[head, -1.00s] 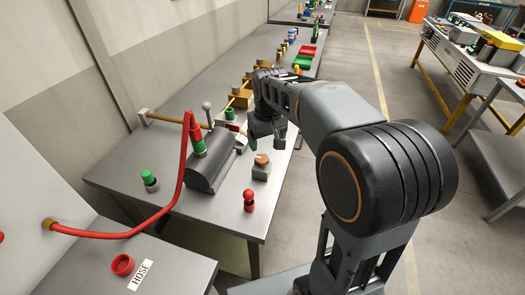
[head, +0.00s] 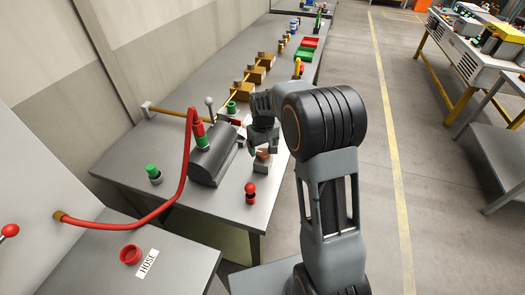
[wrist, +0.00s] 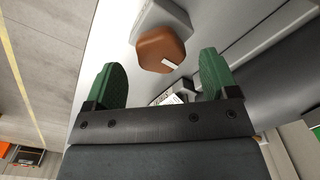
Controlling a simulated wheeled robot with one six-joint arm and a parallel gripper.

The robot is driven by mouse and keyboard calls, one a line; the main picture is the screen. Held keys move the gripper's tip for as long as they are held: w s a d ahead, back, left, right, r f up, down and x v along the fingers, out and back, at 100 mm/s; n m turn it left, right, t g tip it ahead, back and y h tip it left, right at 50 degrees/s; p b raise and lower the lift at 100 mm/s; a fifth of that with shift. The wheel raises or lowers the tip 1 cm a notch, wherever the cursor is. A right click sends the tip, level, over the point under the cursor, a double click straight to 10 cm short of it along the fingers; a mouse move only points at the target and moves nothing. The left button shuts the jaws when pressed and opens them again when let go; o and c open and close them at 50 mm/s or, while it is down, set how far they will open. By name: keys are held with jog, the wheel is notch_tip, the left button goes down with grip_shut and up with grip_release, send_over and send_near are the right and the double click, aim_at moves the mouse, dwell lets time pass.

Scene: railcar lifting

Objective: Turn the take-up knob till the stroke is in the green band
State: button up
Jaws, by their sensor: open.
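The take-up knob is a brown, many-sided knob (wrist: 161,50) with a white mark, on a grey block (wrist: 166,15). In the head view the knob (head: 263,153) stands on its block at the table's right edge, partly hidden by my gripper. My gripper (wrist: 155,80) is open, its two green fingers on either side of and a little short of the knob in the wrist view. It holds nothing. In the head view my gripper (head: 266,146) is just above and beside the knob. A small dark-and-white plate (wrist: 172,97) shows between the fingers; the stroke reading and green band cannot be made out.
A dark grey housing (head: 214,155) with a red hose (head: 183,165) stands left of the knob. A red-topped post (head: 250,190) stands in front, and a green-capped fitting (head: 153,174) at left. Brown blocks (head: 255,75) line the bench behind.

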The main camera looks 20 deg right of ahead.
jog(key=shift+f, duration=1.35)
jog(key=shift+c, duration=0.2)
jog(key=c, duration=0.9)
